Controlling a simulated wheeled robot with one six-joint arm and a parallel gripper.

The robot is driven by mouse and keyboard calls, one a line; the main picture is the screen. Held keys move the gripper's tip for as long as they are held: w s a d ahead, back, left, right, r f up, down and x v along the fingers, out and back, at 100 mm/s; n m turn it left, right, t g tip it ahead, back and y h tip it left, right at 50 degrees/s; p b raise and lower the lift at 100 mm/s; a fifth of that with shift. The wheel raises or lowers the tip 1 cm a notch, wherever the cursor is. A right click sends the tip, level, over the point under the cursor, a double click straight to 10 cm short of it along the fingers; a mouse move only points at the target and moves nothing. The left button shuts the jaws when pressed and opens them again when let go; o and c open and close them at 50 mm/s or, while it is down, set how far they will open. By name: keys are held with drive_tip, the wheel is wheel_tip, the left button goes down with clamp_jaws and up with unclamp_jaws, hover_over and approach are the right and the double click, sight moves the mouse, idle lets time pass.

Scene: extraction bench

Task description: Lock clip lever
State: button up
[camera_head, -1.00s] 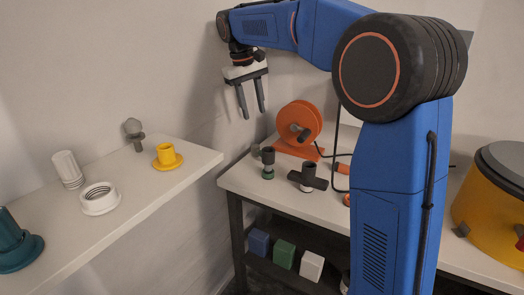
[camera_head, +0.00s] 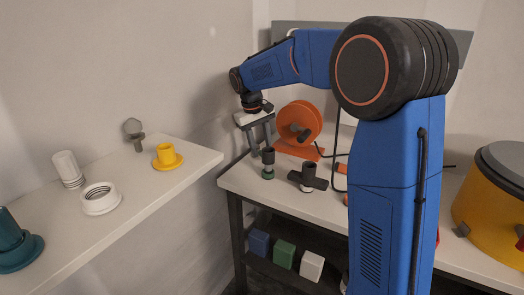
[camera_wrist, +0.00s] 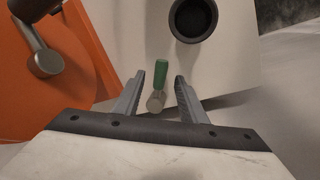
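A small green lever with a pale grey tip (camera_wrist: 158,85) shows in the wrist view, between the finger lines of my gripper (camera_wrist: 159,80). It appears to be the clip lever; I cannot tell whether it is locked. Beyond it is the dark round open top of an upright fitting (camera_wrist: 194,17). My gripper (camera_head: 262,151) is open, pointing down just behind and above that fitting. The fingers are apart with no visible contact on the lever.
A black tee fitting (camera_head: 307,178) sits to the right on the white bench (camera_head: 285,200). A shelf (camera_head: 130,215) with loose fittings lies left, across a gap.

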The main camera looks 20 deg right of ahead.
drive_tip(key=shift+d+f, duration=0.15)
drive_tip(key=shift+f, duration=0.75)
clamp_jaws()
